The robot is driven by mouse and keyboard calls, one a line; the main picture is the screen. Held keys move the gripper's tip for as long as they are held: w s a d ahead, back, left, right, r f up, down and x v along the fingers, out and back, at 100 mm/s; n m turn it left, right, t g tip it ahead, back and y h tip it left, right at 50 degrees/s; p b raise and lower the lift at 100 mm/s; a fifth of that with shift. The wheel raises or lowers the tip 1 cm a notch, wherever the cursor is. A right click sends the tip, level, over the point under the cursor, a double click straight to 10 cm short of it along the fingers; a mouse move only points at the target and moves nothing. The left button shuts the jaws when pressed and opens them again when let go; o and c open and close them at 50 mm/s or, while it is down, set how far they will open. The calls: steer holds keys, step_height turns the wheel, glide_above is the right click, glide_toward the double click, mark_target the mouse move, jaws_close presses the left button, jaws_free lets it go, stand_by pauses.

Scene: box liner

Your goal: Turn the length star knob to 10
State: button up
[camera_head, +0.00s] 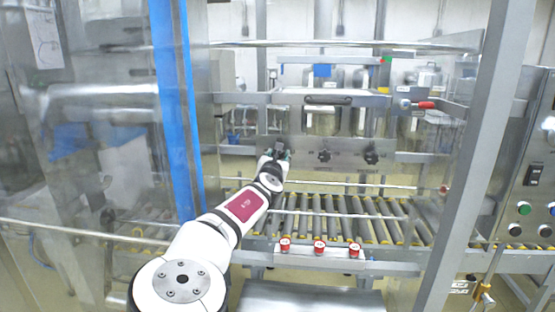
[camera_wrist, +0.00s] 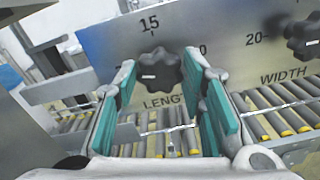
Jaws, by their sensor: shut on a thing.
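The length star knob (camera_wrist: 158,70) is a black lobed knob on a grey panel (camera_wrist: 215,32), above the partly hidden word LENGTH. A 15 stands above it, and a number ending in 0 shows to its right. A small white mark on the knob faces the left side of the picture. My gripper (camera_wrist: 160,72) has its green-padded fingers on either side of the knob, shut on it. In the head view my gripper (camera_head: 276,156) reaches the left end of the knob panel (camera_head: 345,146) and covers the length knob there.
The width knob (camera_wrist: 303,38) is to the right, with a 20 beside it. The head view shows two other black knobs, a middle one (camera_head: 324,156) and a right one (camera_head: 371,157). A roller conveyor (camera_head: 345,219) runs below. Red buttons (camera_head: 320,247) and a frame post (camera_head: 468,165) stand nearer.

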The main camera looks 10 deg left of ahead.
steer(key=shift+f+m+b, duration=0.15)
steer(key=shift+m+b, duration=1.6)
steer(key=shift+m, duration=6.45)
steer(key=shift+f+m+b, duration=0.15)
steer(key=shift+m+b, duration=1.6)
steer(key=shift+m, duration=6.45)
steer(key=o, duration=1.1)
steer(key=shift+o, duration=0.2)
steer(key=shift+r, duration=0.1)
